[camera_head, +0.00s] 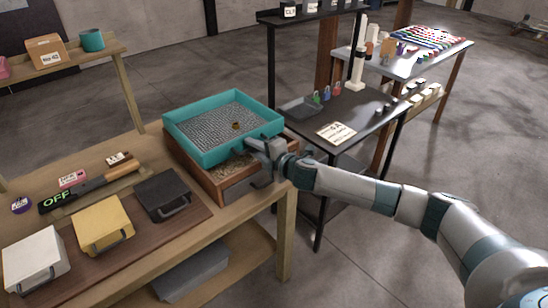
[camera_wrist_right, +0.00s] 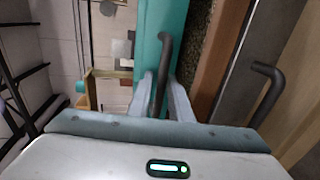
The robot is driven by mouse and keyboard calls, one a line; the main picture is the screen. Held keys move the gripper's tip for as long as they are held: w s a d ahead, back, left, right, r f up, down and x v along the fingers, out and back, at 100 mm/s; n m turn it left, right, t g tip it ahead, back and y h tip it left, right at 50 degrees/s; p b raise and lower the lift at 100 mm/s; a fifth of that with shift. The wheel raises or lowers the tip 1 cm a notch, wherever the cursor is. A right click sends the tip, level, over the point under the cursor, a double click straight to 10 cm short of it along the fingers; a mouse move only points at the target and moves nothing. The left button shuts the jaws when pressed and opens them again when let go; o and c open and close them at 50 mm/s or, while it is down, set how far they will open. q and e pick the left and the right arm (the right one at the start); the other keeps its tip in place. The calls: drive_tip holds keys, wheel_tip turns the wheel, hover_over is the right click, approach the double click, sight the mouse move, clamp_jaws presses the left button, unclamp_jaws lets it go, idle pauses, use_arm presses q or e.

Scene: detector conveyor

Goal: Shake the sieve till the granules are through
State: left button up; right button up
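The teal sieve (camera_head: 222,152) with a grey mesh floor sits over a wooden box (camera_head: 190,170) at the table's far right corner. A small brown clump (camera_head: 236,126) lies on the mesh; single granules are too small to make out. Tan granules (camera_head: 232,167) show in the box below the sieve's near side. My right gripper (camera_head: 262,147) is at the sieve's near right side. In the right wrist view, its fingers (camera_wrist_right: 162,98) close around the sieve's dark handle (camera_wrist_right: 165,48), with the teal wall (camera_wrist_right: 172,15) behind. My left gripper is not in view.
The box has a dark handle (camera_wrist_right: 265,90) close beside my right gripper. Black (camera_head: 163,194), yellow (camera_head: 101,223) and white (camera_head: 34,262) lidded boxes line the table's front. A dark side table (camera_head: 345,112) stands right.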

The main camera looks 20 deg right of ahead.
drive_tip(key=b+v, duration=0.4)
drive_tip(key=v, duration=1.3)
drive_tip(key=shift+s, duration=0.15)
idle(0.4)
